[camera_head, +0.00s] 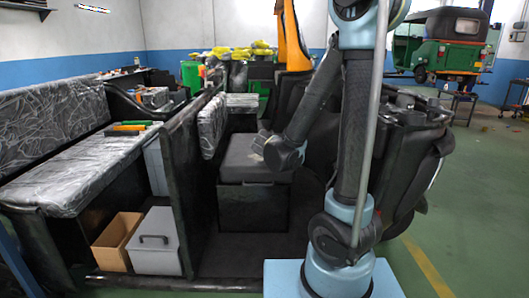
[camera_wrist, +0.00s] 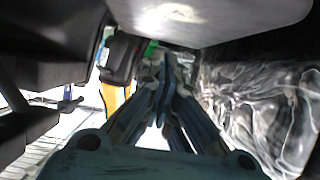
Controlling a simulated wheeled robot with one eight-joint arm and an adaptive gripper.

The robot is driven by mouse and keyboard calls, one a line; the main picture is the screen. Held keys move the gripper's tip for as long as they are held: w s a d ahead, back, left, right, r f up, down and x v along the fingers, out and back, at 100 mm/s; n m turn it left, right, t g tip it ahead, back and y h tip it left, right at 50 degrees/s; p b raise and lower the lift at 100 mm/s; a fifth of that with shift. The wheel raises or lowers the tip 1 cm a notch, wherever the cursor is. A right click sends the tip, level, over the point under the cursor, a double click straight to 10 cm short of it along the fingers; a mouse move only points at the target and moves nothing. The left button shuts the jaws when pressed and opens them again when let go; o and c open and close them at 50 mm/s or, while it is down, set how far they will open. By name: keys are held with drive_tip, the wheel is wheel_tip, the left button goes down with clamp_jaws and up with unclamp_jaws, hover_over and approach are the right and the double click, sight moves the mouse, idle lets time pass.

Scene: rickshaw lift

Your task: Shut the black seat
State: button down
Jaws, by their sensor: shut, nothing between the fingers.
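The black seat (camera_head: 240,158) is a dark padded cushion in the middle of the head view. It lies about level over a dark box base (camera_head: 253,207). My gripper (camera_head: 262,140) is at the cushion's upper right side, partly hidden by my wrist. I cannot tell whether it touches the cushion. In the wrist view my gripper (camera_wrist: 165,85) has its fingers together with nothing between them. A smooth grey surface (camera_wrist: 210,20) fills the top of that view close to the fingers; it looks like the seat.
A plastic-wrapped backrest (camera_head: 211,122) stands left of the seat; wrapped plastic (camera_wrist: 265,110) also shows in the wrist view. A dark partition (camera_head: 190,175) and a long wrapped bench (camera_head: 90,165) lie further left. A grey bin (camera_head: 155,243) and brown box (camera_head: 117,242) stand below. Green floor at right is open.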

drive_tip(key=s+f, duration=0.5)
drive_tip(key=s, duration=0.4)
drive_tip(key=s+d+f+m+g+h, duration=0.1)
drive_tip(key=s+d+g+h, duration=0.2)
drive_tip(key=d, duration=0.6)
drive_tip(key=s+d+g, duration=0.3)
drive_tip(key=s+d, duration=0.1)
drive_tip(key=d, duration=0.4)
drive_tip(key=s+d+g+y, duration=0.1)
drive_tip(key=s+g, duration=0.1)
drive_tip(key=s, duration=0.6)
drive_tip(key=s+d+n+g+y, duration=0.1)
drive_tip(key=s+d+g, duration=0.1)
drive_tip(key=s, duration=0.6)
drive_tip(key=shift+s+f+g+y, duration=0.4)
drive_tip(key=shift+g, duration=0.1)
